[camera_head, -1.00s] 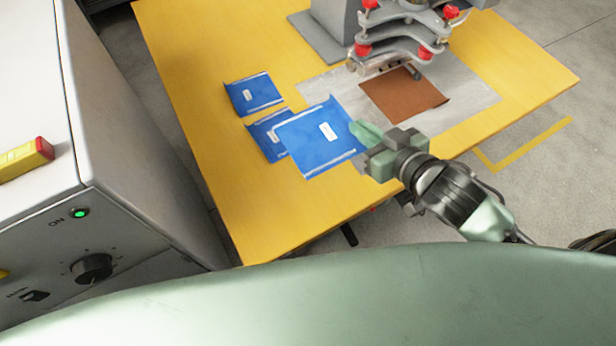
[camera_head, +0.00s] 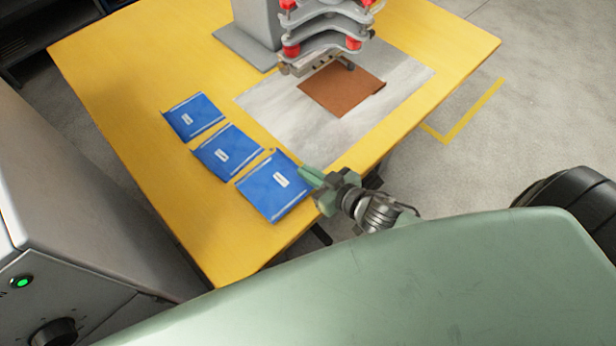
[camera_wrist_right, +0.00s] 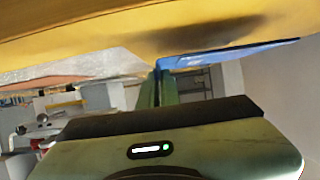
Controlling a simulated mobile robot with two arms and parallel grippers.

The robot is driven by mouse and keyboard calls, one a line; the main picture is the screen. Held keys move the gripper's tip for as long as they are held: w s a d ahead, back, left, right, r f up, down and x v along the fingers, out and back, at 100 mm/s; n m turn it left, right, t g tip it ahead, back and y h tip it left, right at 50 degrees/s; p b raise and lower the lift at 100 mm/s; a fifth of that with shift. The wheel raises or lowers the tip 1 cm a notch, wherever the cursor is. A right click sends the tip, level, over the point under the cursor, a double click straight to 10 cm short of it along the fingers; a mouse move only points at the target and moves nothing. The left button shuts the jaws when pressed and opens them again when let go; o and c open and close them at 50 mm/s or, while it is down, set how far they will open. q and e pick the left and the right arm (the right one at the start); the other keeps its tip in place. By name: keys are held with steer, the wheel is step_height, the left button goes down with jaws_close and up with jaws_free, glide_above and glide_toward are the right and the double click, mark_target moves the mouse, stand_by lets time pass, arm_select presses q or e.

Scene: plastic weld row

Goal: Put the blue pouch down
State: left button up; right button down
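A blue pouch with a white label (camera_head: 273,187) is at the near end of a row of blue pouches, at the table's near edge. My right gripper (camera_head: 306,175) is at its right edge, fingers shut on that edge. In the right wrist view the pouch (camera_wrist_right: 225,54) shows edge-on from the fingertips (camera_wrist_right: 157,75), close to the yellow table, with a dark shadow beside it. I cannot tell whether it fully touches the table. My left gripper is not in view.
Two more blue pouches, a middle one (camera_head: 228,153) and a far one (camera_head: 193,117), lie on the yellow table (camera_head: 130,100). A grey sheet (camera_head: 270,115) with a brown pad (camera_head: 341,90) lies under the press (camera_head: 330,30). A grey cabinet (camera_head: 60,190) stands at left.

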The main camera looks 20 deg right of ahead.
steer(key=shift+f, duration=1.2)
steer(key=shift+f, duration=0.1)
steer(key=c, duration=1.6)
jaws_free()
steer(key=shift+c, duration=0.2)
steer(key=shift+s, duration=0.15)
steer(key=v, duration=1.1)
steer(key=shift+s+d+r+b, duration=0.2)
steer(key=shift+s+r+b, duration=0.05)
steer(key=shift+r+b, duration=0.15)
